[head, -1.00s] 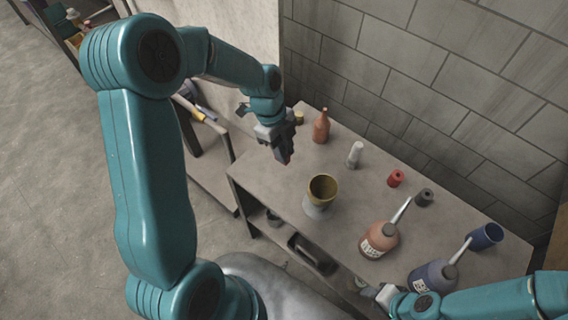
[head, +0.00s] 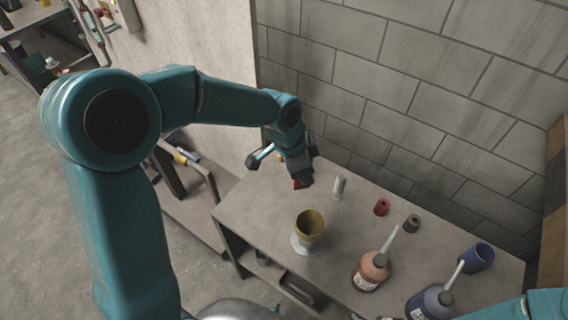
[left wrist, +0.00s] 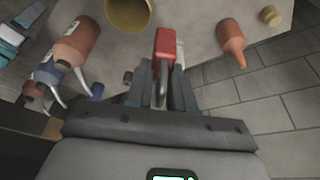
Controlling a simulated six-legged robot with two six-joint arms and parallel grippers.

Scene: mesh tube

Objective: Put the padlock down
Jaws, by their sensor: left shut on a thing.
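The padlock has a red body (left wrist: 165,45) and a grey shackle (left wrist: 161,88). In the left wrist view the shackle is between the fingers of my left gripper (left wrist: 162,85), and the body sticks out past the fingertips. In the head view my left gripper (head: 301,181) is shut on the padlock, over the far left part of the grey bench (head: 250,200); a bit of red shows at its tip. I cannot tell whether the padlock touches the bench. Only a sliver of my right gripper (head: 384,318) shows at the bottom edge.
A red-brown bottle (left wrist: 232,42) is near the padlock. The bench's left front is bare.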

